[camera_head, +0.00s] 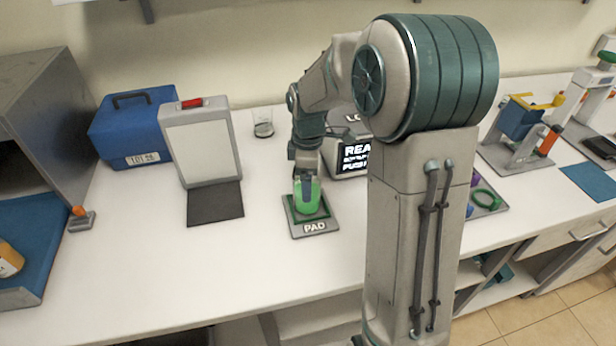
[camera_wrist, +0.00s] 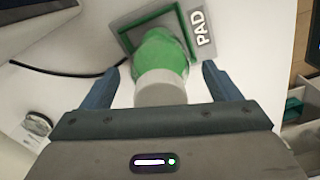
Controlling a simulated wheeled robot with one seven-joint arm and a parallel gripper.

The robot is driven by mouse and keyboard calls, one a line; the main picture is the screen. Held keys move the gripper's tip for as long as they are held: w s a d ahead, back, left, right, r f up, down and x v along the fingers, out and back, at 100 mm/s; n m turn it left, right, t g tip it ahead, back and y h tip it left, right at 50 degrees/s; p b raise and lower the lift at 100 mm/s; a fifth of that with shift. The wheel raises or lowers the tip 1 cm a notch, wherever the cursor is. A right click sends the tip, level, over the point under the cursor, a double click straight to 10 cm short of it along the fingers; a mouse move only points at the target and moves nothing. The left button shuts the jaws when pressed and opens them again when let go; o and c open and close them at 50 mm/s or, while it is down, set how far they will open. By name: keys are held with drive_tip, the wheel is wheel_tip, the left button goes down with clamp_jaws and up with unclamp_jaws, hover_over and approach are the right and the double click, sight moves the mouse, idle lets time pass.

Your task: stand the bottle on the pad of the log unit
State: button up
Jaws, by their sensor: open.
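The green bottle (camera_head: 307,198) stands upright on the pad (camera_head: 314,228), a grey plate with a green square outline and the word PAD. In the wrist view the bottle (camera_wrist: 163,58) shows its pale cap toward me, and the pad (camera_wrist: 140,20) lies beyond it. My gripper (camera_head: 306,182) is open, with its blue fingers around the upper part of the bottle; in the wrist view one finger (camera_wrist: 100,90) is on each side with gaps. The log unit (camera_head: 350,157), with a lit black screen, stands just behind the pad, partly hidden by my arm.
A white-panelled stand (camera_head: 203,145) with a dark mat and a blue case (camera_head: 133,128) are to the left. A glass beaker (camera_head: 263,125) stands behind. A tray with coloured pieces (camera_head: 487,197) is at right.

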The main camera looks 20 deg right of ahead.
wheel_tip(320, 180, up, 11)
drive_tip(key=shift+b, duration=0.3)
drive_tip(key=shift+r, duration=0.25)
drive_tip(key=shift+s+r, duration=0.2)
drive_tip(key=shift+s, duration=0.15)
drive_tip(key=s+f+m+t, duration=0.3)
drive_tip(key=s+m, duration=1.1)
drive_tip(key=s, duration=0.6)
drive_tip(key=shift+s+f, duration=0.3)
drive_tip(key=shift+f, duration=0.1)
